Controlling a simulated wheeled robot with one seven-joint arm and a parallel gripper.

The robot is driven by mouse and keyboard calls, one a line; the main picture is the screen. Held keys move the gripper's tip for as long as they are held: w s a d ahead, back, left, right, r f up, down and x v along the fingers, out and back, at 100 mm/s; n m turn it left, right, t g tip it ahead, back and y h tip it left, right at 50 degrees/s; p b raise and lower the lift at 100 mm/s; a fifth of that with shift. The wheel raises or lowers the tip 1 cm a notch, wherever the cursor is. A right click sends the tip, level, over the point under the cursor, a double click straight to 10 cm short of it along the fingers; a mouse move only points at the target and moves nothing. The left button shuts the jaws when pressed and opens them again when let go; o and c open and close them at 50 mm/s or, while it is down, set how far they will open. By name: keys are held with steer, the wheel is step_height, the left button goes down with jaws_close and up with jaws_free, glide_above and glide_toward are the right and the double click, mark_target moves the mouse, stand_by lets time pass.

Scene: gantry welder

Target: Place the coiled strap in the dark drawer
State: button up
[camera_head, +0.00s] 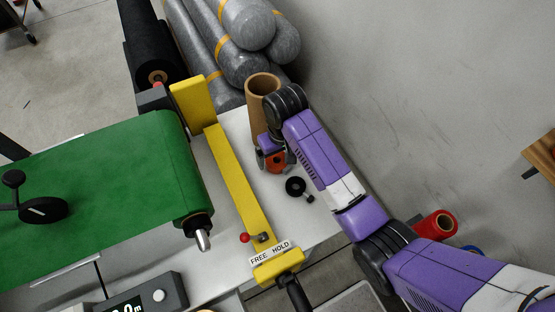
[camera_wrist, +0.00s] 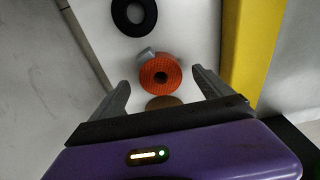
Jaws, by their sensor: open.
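The coiled strap is an orange coil with a dark hole and a grey end piece. In the wrist view the strap (camera_wrist: 172,78) lies on a white surface, ahead of and between the fingers. In the head view the strap (camera_head: 276,162) is partly hidden by my gripper (camera_head: 273,157). My gripper is open, its fingers on either side of the coil in the wrist view (camera_wrist: 161,87); whether they touch it I cannot tell. I cannot make out a dark drawer in either view.
A black ring-shaped thing (camera_head: 295,186) lies beside the strap. A cardboard tube (camera_head: 262,95) stands behind my gripper. A yellow bar (camera_head: 238,180) runs along the left of the white table (camera_head: 300,227), beside a green roll (camera_head: 110,190). Grey rolls (camera_head: 240,50) lie behind.

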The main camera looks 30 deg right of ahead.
steer(key=shift+w+f, duration=0.1)
steer(key=shift+f, duration=1.2)
steer(key=c, duration=1.8)
steer(key=shift+r, duration=0.15)
step_height(320, 180, up, 15)
steer(key=p, duration=0.3)
step_height(320, 180, up, 5)
glide_above(278, 161)
steer(key=shift+w+a, duration=0.1)
steer(key=shift+w, duration=0.05)
